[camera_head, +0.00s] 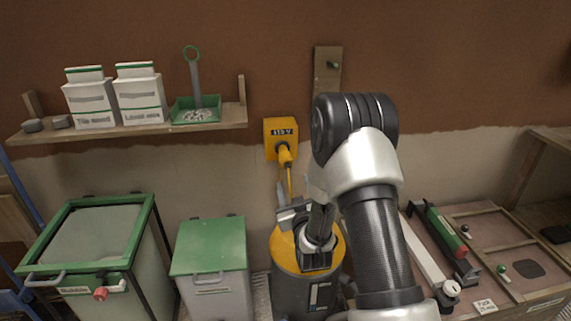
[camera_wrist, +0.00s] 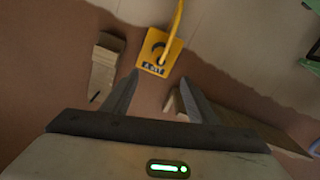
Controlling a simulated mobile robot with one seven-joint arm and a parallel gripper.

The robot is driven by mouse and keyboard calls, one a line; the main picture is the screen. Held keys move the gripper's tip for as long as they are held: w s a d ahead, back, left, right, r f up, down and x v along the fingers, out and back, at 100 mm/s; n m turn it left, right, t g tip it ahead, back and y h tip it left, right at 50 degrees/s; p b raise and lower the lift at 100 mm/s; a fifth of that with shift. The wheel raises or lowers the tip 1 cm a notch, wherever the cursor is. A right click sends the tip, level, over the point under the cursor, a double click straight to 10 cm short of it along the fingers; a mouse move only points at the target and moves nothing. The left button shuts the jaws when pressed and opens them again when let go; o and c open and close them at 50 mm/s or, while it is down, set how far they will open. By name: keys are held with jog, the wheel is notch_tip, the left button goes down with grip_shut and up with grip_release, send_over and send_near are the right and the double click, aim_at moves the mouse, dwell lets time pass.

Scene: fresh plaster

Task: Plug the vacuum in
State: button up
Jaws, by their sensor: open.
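The yellow socket box (camera_head: 281,128), labelled 110 V, is on the wall. A yellow plug (camera_head: 285,154) is at the lower front of the box, with a yellow cord (camera_head: 289,182) running down from it. In the wrist view the box (camera_wrist: 148,60) shows a dark round opening, with the yellow cord (camera_wrist: 177,18) across one side. I cannot tell whether the plug is fully seated. The vacuum (camera_head: 284,248), yellow-topped with a grey body, stands below, partly hidden by my arm. My gripper (camera_wrist: 160,88) is open and empty, apart from the box and facing it.
A wooden shelf (camera_head: 180,127) at left carries two white cartons (camera_head: 140,96) and a green dustpan-like tray (camera_head: 187,116). Below stand a green-framed bin (camera_head: 105,235) and a green-lidded bin (camera_head: 210,248). A workbench (camera_head: 500,245) with tools is at right. A wooden wall board (camera_head: 327,70) is above.

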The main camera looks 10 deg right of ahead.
aim_at(287, 163)
jog(key=w+b, duration=0.2)
jog(key=w, duration=1.3)
jog(key=shift+w, duration=0.25)
